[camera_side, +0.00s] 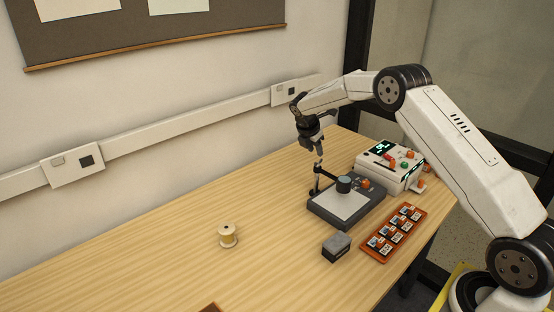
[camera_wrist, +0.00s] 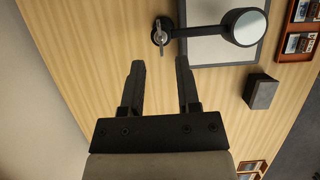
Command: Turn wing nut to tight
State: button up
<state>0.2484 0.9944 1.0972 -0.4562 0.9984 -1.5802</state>
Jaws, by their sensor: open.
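The wing nut (camera_wrist: 161,38) is a small silver piece on top of the black post of a small stand (camera_wrist: 195,31). In the wrist view it lies just beyond my fingertips, roughly in line with the gap between them. Its wing points down the picture toward the gap. My gripper (camera_wrist: 160,63) is open and empty, with no contact on the nut visible. In the side view my gripper (camera_side: 318,149) hangs pointing down above the stand's post. The nut is too small to make out clearly there. The stand's dark base (camera_side: 370,207) carries a pale plate and a round head (camera_side: 344,184).
A white device (camera_side: 375,174) with a green display and coloured knobs stands behind the stand. An orange tray (camera_side: 366,257) with several small items and a dark grey box (camera_side: 336,247) lie in front. The table's left is mostly clear.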

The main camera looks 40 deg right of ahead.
aim_at(318, 163)
jog(key=shift+x, duration=2.6)
grip_shut()
